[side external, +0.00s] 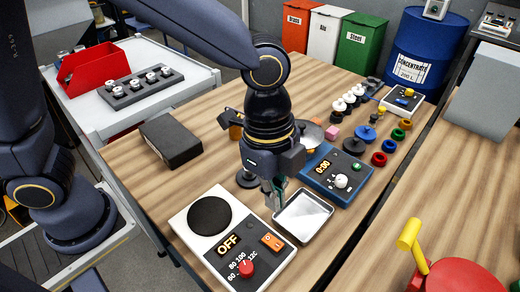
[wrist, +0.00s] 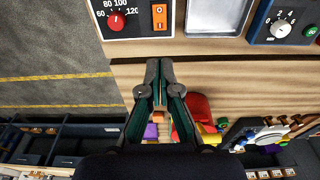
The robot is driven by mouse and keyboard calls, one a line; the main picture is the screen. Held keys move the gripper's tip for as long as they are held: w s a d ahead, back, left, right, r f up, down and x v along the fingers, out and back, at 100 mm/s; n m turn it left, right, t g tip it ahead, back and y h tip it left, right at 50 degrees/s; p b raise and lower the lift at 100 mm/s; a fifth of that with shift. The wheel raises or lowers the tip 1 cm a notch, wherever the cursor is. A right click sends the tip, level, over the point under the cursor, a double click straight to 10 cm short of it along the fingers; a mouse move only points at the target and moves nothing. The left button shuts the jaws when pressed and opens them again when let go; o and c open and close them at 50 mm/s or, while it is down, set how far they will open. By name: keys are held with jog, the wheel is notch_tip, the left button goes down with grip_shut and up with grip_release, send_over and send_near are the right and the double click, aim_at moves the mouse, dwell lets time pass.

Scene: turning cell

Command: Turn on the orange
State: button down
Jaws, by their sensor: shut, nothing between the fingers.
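An orange rocker switch (side external: 272,242) sits on the front right of a white hot-plate unit (side external: 190,241). The unit has a black round plate (side external: 209,216), a display (side external: 229,244) reading OFF and a red knob (side external: 246,268). The switch also shows at the top of the wrist view (wrist: 159,16), left of the metal tray. My gripper (side external: 275,203) points down near the tray's left edge, behind the switch in the side view. In the wrist view my gripper (wrist: 159,66) has its fingertips together with nothing between them, apart from the switch.
A shallow metal tray (side external: 323,210) lies right of the unit. A blue timer box (side external: 361,181) with a white knob and a 0:00 display stands behind it. A black box (side external: 171,141) is at the left.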

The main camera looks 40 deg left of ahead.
aim_at(273, 243)
jog(key=f, duration=0.4)
jog(key=d+f, duration=0.1)
jog(key=f, duration=0.7)
jog(key=shift+d+f, duration=0.25)
jog(key=shift+f, duration=0.1)
jog(key=shift+f, duration=0.1)
jog(key=shift+s+f, duration=0.1)
jog(key=shift+f, duration=0.15)
jog(key=shift+a, duration=0.1)
jog(key=shift+a+r, duration=0.25)
jog(key=shift+a, duration=0.35)
jog(key=shift+r, duration=0.55)
notch_tip(273, 243, up, 13)
jog(key=a, duration=0.1)
jog(key=shift+a, duration=0.35)
